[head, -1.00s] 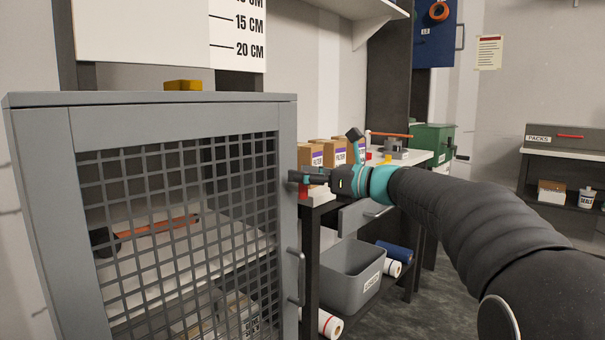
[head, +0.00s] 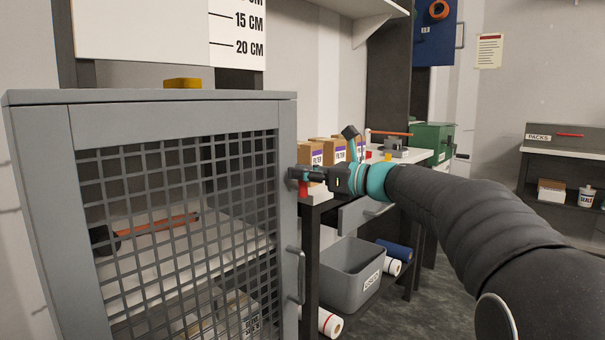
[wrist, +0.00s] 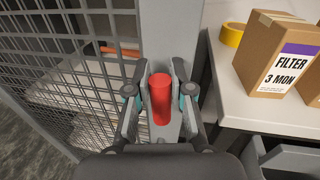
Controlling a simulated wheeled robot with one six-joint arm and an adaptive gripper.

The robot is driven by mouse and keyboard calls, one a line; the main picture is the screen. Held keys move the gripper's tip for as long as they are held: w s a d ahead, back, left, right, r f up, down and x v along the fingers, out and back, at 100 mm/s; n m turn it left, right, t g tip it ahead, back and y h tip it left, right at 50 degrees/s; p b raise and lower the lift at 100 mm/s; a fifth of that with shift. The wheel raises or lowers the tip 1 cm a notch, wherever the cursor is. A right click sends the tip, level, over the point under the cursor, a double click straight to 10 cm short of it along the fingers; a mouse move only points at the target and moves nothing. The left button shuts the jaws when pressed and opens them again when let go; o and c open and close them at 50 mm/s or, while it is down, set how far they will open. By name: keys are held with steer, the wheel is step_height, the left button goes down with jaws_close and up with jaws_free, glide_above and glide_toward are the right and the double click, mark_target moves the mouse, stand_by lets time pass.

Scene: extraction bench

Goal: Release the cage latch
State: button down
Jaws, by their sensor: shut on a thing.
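The grey mesh cage (head: 88,190) fills the left of the head view, and its door looks closed. A red latch knob (wrist: 160,98) stands on the cage's grey frame post in the wrist view, between my fingers. In the head view a bit of red latch (head: 303,189) shows just below my fingers at the cage's upper right edge. My gripper (head: 298,175) is shut on the latch; it also shows in the wrist view (wrist: 160,86). The fingers hide part of the latch in the head view. A grey door handle (head: 300,275) is lower down.
An orange-handled tool (head: 160,226) lies inside the cage behind the mesh. To the right, a bench holds filter boxes (head: 316,153) and a yellow tape roll (wrist: 232,35). A grey bin (head: 345,285) and rolls sit below it. Open floor lies further right.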

mark_target(279, 191)
steer(key=n, duration=0.1)
steer(key=n+b, duration=0.1)
steer(key=s+a+n+h+b, duration=0.1)
steer(key=n, duration=0.1)
steer(key=shift+f, duration=0.2)
steer(key=n+b, duration=0.2)
steer(key=s+f+n+b, duration=0.1)
steer(key=n, duration=0.1)
steer(key=shift+a+h, duration=0.3)
steer(key=shift+h, duration=0.1)
steer(key=n+b, duration=0.2)
steer(key=f+n+h+b, duration=0.1)
steer(key=n, duration=0.1)
steer(key=shift+s+a+f+t+b, duration=0.1)
steer(key=shift+s+a+t+b, duration=0.15)
steer(key=shift+t+b, duration=0.15)
steer(key=shift+f+n+t+h+b, duration=0.2)
steer(key=shift+f+n+b, duration=0.05)
steer(key=shift+n+b, duration=0.55)
steer(key=shift+f+n+t+h+b, duration=0.2)
steer(key=shift+n+b, duration=0.5)
steer(key=shift+b, duration=0.1)
steer(key=c, duration=1)
jaws_free()
